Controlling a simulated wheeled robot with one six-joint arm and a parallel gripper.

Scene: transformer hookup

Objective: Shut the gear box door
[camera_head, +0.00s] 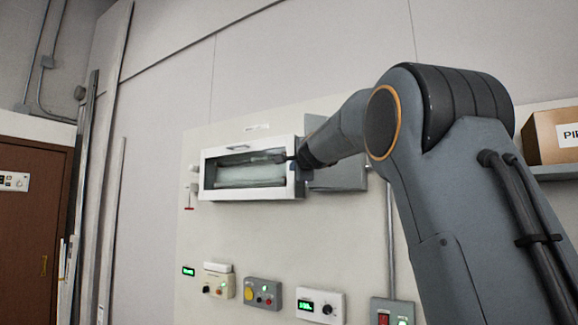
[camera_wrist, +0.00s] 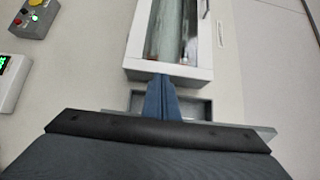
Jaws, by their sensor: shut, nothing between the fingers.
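The gear box (camera_head: 205,185) is a white-framed case with a glazed front, mounted on the pale wall panel. Its glass door (camera_head: 248,172) faces the room, with a slim handle along the top of the frame. From these views I cannot tell whether the door is fully seated or slightly ajar. My gripper (camera_head: 284,158) is shut and empty at the right end of the case, its tip by the frame. In the wrist view the closed fingers (camera_wrist: 161,80) meet the near end of the white frame (camera_wrist: 172,70), overlapping its edge; contact is unclear.
A grey box (camera_head: 345,175) sits right of the case, partly hidden behind my arm. Below are small control units, including a grey one with a yellow button (camera_head: 262,293) and a white one with a green display (camera_head: 320,303). A cardboard box (camera_head: 552,135) rests on a shelf at right.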

